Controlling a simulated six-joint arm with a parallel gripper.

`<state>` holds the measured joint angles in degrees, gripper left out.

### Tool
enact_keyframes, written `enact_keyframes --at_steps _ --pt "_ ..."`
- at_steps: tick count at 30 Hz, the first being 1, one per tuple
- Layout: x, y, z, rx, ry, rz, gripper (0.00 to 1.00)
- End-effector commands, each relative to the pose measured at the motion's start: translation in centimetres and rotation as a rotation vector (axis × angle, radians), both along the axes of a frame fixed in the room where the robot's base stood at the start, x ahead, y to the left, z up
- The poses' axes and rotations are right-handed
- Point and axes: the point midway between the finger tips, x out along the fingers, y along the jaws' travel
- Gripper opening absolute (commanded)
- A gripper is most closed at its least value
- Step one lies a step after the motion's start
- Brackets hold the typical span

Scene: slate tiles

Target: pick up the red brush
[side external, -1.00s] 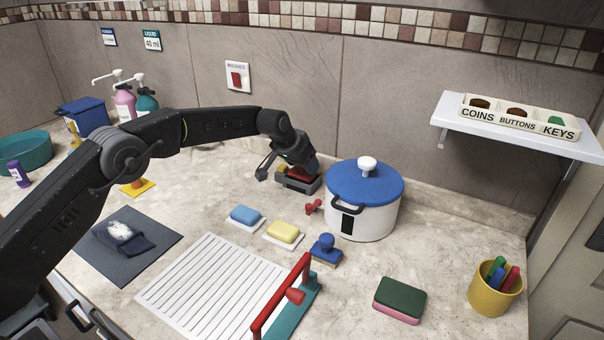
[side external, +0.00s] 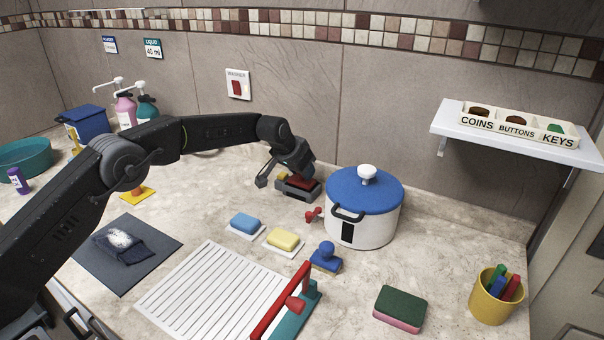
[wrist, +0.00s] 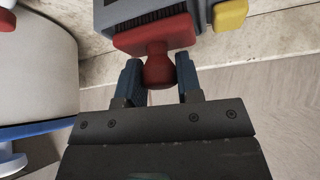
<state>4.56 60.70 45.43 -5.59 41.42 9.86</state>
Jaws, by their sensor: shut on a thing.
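The red brush (wrist: 158,68) has a rounded knob handle and a wide red block with dark bristles beyond it. In the wrist view the knob is between the two fingers of my gripper (wrist: 158,80), which is shut on it. In the side external view the brush (side external: 303,186) shows as a red patch under my gripper (side external: 288,174), at the dark grey holder (side external: 296,194). My gripper hides part of it. I cannot tell whether the brush is clear of the holder.
A white pot (side external: 362,228) with a blue lid stands just right of the holder. A small red item (side external: 313,214) lies beside the pot. The tiled wall is close behind.

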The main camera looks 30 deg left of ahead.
Motion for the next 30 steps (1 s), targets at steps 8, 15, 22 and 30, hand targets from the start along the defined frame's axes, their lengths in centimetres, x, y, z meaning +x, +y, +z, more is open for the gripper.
enact_keyframes --at_steps 8,15,22,30 --pt "0.1 0.0 2.8 0.0 -0.004 0.001 0.09" --pt "-0.9 2.4 5.4 0.001 0.0 0.006 0.09" --pt "-2.6 6.7 8.2 0.0 -0.001 0.006 0.09" --pt "-4.0 10.1 10.3 0.001 0.0 0.003 0.09"
